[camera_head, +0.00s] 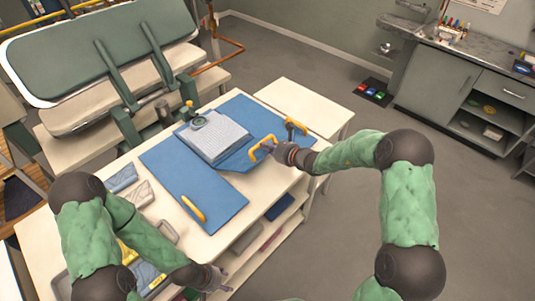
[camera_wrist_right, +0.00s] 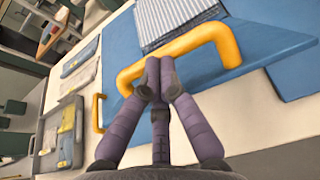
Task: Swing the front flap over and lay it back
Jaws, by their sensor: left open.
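A blue folding board (camera_head: 170,160) lies on the white table, with a folded striped garment (camera_head: 222,143) on its middle. The front flap (camera_head: 240,160) is the blue panel at the garment's near edge, with a yellow handle (camera_head: 262,149). The flap also shows in the right wrist view (camera_wrist_right: 265,42), seemingly tilted; its exact angle is unclear. My right gripper (camera_head: 277,150) is at this handle; in the wrist view its fingers (camera_wrist_right: 160,68) are closed together on the handle bar (camera_wrist_right: 190,43). My left gripper (camera_head: 220,280) is open and empty near the table's front edge, away from the board.
Two other yellow handles stand on the left panel (camera_head: 194,208) and right panel (camera_head: 296,126). Trays and small items lie on the table's left. A green padded press (camera_head: 100,50) stands behind.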

